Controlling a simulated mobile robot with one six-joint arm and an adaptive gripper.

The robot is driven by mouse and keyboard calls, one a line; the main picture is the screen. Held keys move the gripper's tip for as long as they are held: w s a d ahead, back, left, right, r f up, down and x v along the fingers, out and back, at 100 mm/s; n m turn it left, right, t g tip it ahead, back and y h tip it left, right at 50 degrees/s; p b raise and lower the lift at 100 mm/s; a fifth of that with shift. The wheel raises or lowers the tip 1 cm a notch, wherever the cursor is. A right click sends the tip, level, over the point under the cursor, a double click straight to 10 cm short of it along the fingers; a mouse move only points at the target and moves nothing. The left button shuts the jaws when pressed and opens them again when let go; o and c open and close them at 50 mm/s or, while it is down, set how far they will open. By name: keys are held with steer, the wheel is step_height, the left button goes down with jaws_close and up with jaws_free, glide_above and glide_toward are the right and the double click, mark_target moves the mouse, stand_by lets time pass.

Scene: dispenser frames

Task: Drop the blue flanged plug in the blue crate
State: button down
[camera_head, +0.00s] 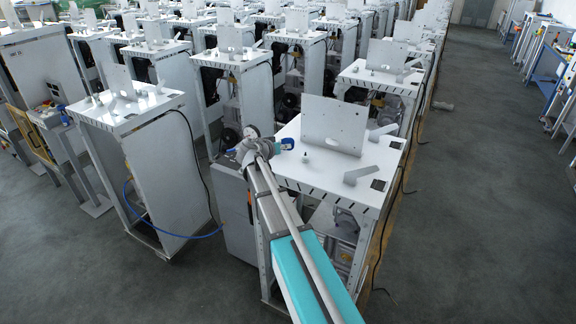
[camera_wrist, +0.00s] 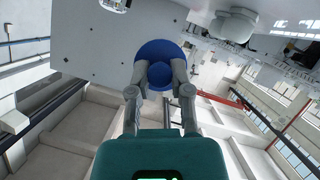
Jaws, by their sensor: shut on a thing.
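The blue flanged plug (camera_wrist: 158,50) is held between the two grey fingers of my gripper (camera_wrist: 160,75), with its round flange facing the wrist camera. In the head view the plug (camera_head: 288,143) is a small blue shape at the end of my gripper (camera_head: 281,146). It is above the left part of the nearest white frame's top, beside an upright white plate. I cannot tell its exact height over that top. I make out no blue crate in either view.
The nearest frame top (camera_head: 322,177) carries an upright plate (camera_head: 334,125), a small grey cone (camera_head: 305,157) and an angled bracket (camera_head: 358,175). Another white frame (camera_head: 135,114) stands to the left. Many similar frames fill the back. Open grey floor (camera_head: 470,200) lies to the right.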

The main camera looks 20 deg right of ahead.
mark_target(289, 166)
steer(key=shift+s+d+f+b, duration=0.1)
steer(key=shift+d+f+b, duration=0.4)
steer(key=shift+d+f, duration=0.25)
steer(key=shift+a, duration=0.1)
steer(key=shift+s+d+f+b, duration=0.1)
steer(key=shift+d+f+b, duration=0.35)
steer(key=shift+f+b, duration=1.55)
steer(key=shift+f, duration=0.05)
steer(key=shift+f, duration=0.2)
steer(key=c, duration=0.5)
jaws_free()
steer(key=shift+r, duration=0.1)
steer(key=shift+c, duration=0.2)
steer(key=shift+r, duration=0.2)
